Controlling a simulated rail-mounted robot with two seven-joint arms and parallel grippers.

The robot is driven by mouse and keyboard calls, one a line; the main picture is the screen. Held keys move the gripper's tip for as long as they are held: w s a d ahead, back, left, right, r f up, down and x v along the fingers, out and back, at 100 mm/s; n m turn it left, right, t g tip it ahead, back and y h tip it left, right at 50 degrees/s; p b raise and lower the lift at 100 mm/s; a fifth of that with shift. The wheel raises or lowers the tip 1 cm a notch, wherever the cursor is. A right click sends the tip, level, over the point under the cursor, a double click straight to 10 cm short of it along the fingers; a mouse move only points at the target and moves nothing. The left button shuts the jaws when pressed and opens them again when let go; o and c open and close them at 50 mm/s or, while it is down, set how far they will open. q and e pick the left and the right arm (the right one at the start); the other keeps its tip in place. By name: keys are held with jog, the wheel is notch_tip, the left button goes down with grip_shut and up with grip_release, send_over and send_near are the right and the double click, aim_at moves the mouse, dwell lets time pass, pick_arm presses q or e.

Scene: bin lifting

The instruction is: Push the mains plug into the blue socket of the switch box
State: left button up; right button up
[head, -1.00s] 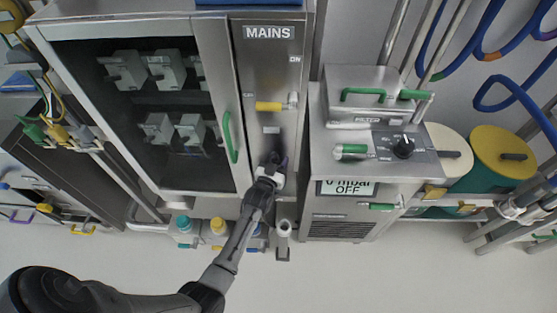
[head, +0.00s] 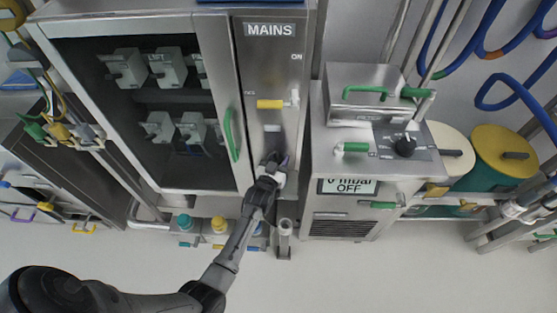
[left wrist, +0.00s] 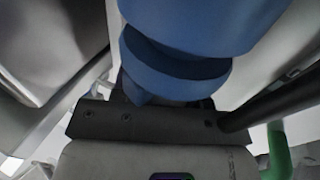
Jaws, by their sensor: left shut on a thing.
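The switch box (head: 268,70) is a tall steel cabinet marked MAINS, with a yellow-handled lever on its front. My left gripper (head: 273,165) is at the lower part of this front, below the lever, and is shut. In the left wrist view a blue rounded body with a wide collar (left wrist: 185,30) fills the top, right beyond the gripper's dark body; I take it to be the mains plug, held in the jaws. The blue socket cannot be made out; gripper and plug cover that spot. I cannot tell whether the plug is in it. My right gripper is not in view.
A cabinet door with a green handle (head: 231,136) stands left of the switch box. A steel pump unit with a display reading OFF (head: 348,187) stands close on the right. Several capped bottles (head: 219,226) are below.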

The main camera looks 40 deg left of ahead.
pick_arm(q)
jog(key=shift+s+a+f, duration=0.1)
jog(key=shift+s+f, duration=0.05)
jog(key=shift+f, duration=0.4)
jog(key=shift+s+f, duration=0.15)
jog(key=shift+f, duration=0.4)
jog(key=o, duration=1.2)
jog(key=shift+c, duration=0.2)
jog(key=shift+s, duration=0.15)
jog(key=shift+s+r, duration=0.1)
jog(key=shift+r, duration=0.1)
jog(key=r+p+v, duration=0.1)
jog(key=p+v, duration=0.2)
jog(key=v, duration=1)
jog(key=shift+d+r, duration=0.3)
jog(key=shift+r, duration=0.05)
jog(key=shift+f, duration=0.1)
